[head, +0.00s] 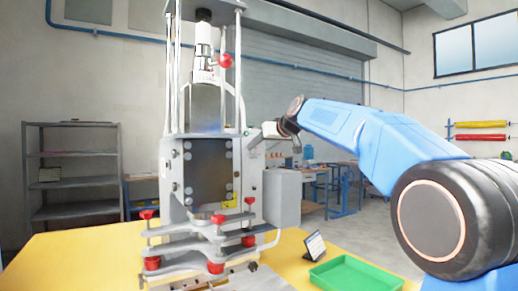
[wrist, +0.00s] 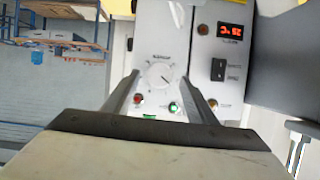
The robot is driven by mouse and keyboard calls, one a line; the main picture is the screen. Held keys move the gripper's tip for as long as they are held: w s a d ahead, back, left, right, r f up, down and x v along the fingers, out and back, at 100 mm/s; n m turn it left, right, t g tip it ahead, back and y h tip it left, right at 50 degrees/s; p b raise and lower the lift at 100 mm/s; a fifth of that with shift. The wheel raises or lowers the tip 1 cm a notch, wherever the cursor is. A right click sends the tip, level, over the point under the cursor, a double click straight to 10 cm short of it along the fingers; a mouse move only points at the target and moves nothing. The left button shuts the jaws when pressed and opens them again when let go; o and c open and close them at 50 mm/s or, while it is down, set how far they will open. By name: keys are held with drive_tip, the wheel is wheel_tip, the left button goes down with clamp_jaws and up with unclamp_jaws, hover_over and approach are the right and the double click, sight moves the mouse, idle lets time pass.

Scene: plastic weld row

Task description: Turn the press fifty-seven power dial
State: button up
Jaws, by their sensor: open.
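The press (head: 205,160) stands upright on the yellow table in the head view, with a grey box (head: 282,198) on its right side. In the wrist view a white control panel shows a round white dial (wrist: 160,75) with a dark pointer mark. My gripper (wrist: 157,85) is open, its two dark fingers reaching toward the panel on either side of the dial. I cannot tell whether they touch it. In the head view my gripper (head: 272,132) is at the press's right side, above the grey box; the dial is not visible there.
The panel also has a red digital display (wrist: 231,31), a black rocker switch (wrist: 218,69), a red light (wrist: 138,99) and a green light (wrist: 174,107). A green tray (head: 355,275) and a small tablet-like stand (head: 315,246) sit on the yellow table (head: 85,255). Grey shelves (head: 73,170) stand behind.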

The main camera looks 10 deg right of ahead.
sight(255, 149)
drive_tip(key=shift+x, duration=1.15)
drive_tip(key=shift+c, duration=0.7)
drive_tip(key=c, duration=0.9)
